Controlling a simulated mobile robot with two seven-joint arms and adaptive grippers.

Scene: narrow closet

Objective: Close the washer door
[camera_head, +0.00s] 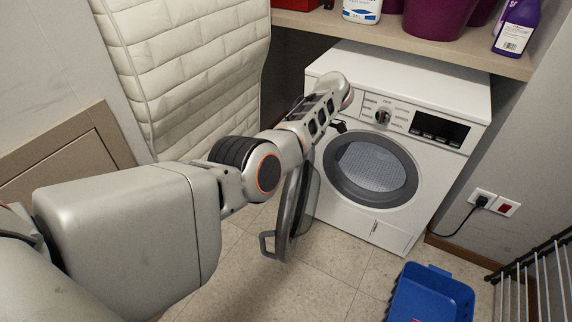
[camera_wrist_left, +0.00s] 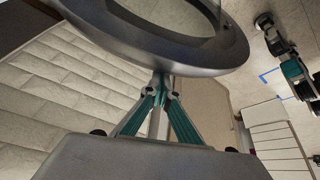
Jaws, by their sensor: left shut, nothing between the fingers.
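The white washer (camera_head: 451,97) stands against the back wall with its round opening (camera_head: 372,169) uncovered. Its grey-rimmed door (camera_head: 297,205) is swung open toward me on the left side, and my left arm crosses in front of part of it. In the left wrist view, the door's grey ring (camera_wrist_left: 170,60) crosses the top. My left gripper (camera_wrist_left: 161,82) is shut and empty, its tips at the ring's lower edge; whether they touch it I cannot tell. My right gripper is not in view.
A blue bin (camera_head: 437,292) sits on the floor in front right of the washer, near a wire rack (camera_head: 540,285). A quilted cream panel (camera_head: 190,70) stands at left. A shelf (camera_head: 400,40) with containers is above the washer. Tiled floor (camera_head: 330,275) is clear before the washer.

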